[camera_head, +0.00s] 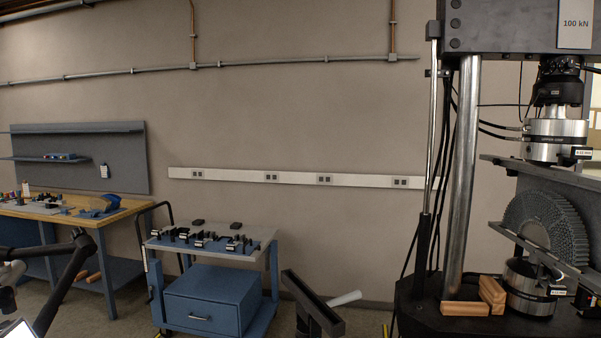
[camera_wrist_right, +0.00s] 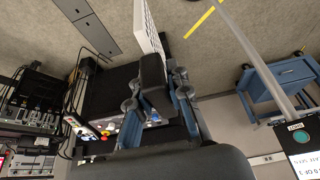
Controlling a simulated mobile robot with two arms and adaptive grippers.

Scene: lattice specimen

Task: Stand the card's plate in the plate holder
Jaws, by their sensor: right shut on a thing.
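My right gripper (camera_wrist_right: 168,72) is shut on a pale plate (camera_wrist_right: 151,25) with a grid of dark holes. The plate sticks out beyond the fingertips, its face seen at a steep slant and cut by the top edge of the right wrist view. In the head view a blue cart (camera_head: 215,300) carries a grey top with several small black stands (camera_head: 205,240). I cannot tell whether one is the plate holder. A small white card (camera_head: 104,171) hangs on the grey back panel; its print is too small to read. Only links of my left arm show, not its gripper.
A large test machine (camera_head: 468,180) stands at the right, with wooden blocks (camera_head: 478,303) on its base. A workbench (camera_head: 75,213) with small items is at the left. Floor shows between bench and cart. In the wrist view, control boxes (camera_wrist_right: 100,125) stand at the left.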

